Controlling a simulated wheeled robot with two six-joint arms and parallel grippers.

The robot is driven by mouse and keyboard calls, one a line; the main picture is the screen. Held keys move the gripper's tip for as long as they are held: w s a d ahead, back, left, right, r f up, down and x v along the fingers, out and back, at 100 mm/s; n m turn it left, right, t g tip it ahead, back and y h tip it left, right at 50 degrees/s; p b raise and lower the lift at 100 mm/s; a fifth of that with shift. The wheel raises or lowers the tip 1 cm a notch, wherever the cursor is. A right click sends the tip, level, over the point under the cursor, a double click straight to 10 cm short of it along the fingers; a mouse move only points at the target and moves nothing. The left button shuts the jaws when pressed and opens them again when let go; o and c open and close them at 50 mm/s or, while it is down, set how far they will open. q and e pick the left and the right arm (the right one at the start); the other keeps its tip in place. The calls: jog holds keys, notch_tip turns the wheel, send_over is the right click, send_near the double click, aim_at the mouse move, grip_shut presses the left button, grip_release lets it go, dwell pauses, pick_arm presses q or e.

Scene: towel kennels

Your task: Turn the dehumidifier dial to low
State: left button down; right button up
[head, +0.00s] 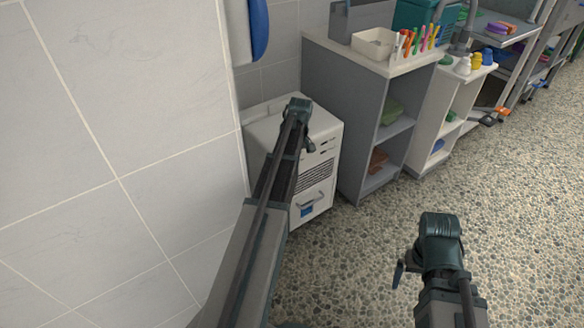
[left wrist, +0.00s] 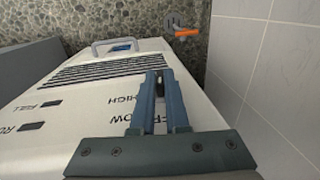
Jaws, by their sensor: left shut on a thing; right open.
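The dehumidifier (head: 322,172) is a white box on the floor against the tiled wall, with a vent grille and a handle on its front. It also fills much of the left wrist view (left wrist: 85,120). My left gripper (head: 308,147) is at its upper front; in the left wrist view its fingers (left wrist: 158,88) are shut on the dark dial (left wrist: 160,93), mostly hidden between them. The printed words HIGH and LOW show beside the fingers. The dial's pointer cannot be made out. My right gripper (head: 402,268) is open and empty above the floor.
A grey cabinet (head: 345,120) with open shelves stands right of the dehumidifier, with a tray (head: 375,45) and pens on top. More shelving runs to the right. The tiled wall (head: 130,130) is close on the left. The pebbled floor (head: 350,250) in front is clear.

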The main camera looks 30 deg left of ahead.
pick_arm(q)
jog(key=g, duration=0.1)
jog(key=g+y+b, duration=0.1)
jog(key=shift+w+g, duration=0.2)
jog(key=shift+g, duration=0.1)
jog(key=c, duration=0.9)
grip_release()
jog(key=shift+d+r, duration=0.1)
jog(key=p+v, duration=1.2)
jog(key=v, duration=0.1)
jog(key=shift+w+r+p, duration=0.2)
jog(key=shift+w+p, duration=0.05)
jog(key=shift+p, duration=0.1)
